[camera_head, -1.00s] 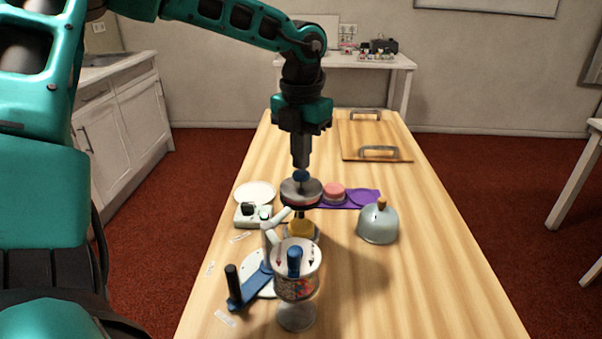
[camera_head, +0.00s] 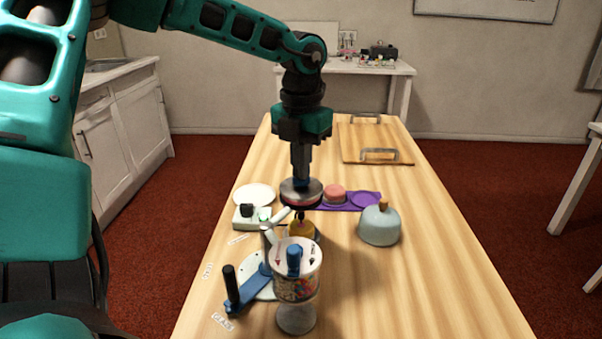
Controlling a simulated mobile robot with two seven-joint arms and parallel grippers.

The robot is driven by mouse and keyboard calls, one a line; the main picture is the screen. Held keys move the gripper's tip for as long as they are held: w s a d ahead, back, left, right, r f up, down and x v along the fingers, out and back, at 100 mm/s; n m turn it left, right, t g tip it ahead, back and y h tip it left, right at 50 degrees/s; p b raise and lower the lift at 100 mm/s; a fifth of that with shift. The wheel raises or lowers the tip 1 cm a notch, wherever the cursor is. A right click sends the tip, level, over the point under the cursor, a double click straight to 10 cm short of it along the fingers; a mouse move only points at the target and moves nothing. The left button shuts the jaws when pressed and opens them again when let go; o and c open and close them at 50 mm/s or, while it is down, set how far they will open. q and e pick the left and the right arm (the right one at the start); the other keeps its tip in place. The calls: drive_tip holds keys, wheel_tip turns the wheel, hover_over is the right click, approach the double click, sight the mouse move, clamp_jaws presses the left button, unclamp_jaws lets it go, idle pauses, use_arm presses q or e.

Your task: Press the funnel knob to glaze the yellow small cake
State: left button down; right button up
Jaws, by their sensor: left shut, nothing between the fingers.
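My left gripper (camera_head: 301,181) is shut and points straight down onto the funnel's blue knob, which it mostly hides; its fingertips appear to touch the knob. The funnel (camera_head: 301,193) is a round metallic vessel with a dark red lower rim, held up on a pale arm. The small yellow cake (camera_head: 302,230) is under the funnel, partly hidden by the dispenser in front. Something dark shows between funnel and cake top, too small to tell exactly. My right gripper is not in view.
A pink cake (camera_head: 335,193) sits on a purple mat (camera_head: 366,199). A grey-blue dome (camera_head: 379,226) stands right. The table's right front is clear.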

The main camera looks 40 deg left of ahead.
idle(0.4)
use_arm(q)
drive_tip(key=shift+r+p, duration=0.3)
drive_tip(key=shift+r, duration=0.25)
drive_tip(key=shift+f+b, duration=0.55)
drive_tip(key=shift+b, duration=0.05)
idle(0.5)
drive_tip(key=shift+r, duration=0.15)
idle(0.4)
wheel_tip(320, 180, up, 7)
drive_tip(key=p, duration=0.4)
idle(0.3)
idle(1.4)
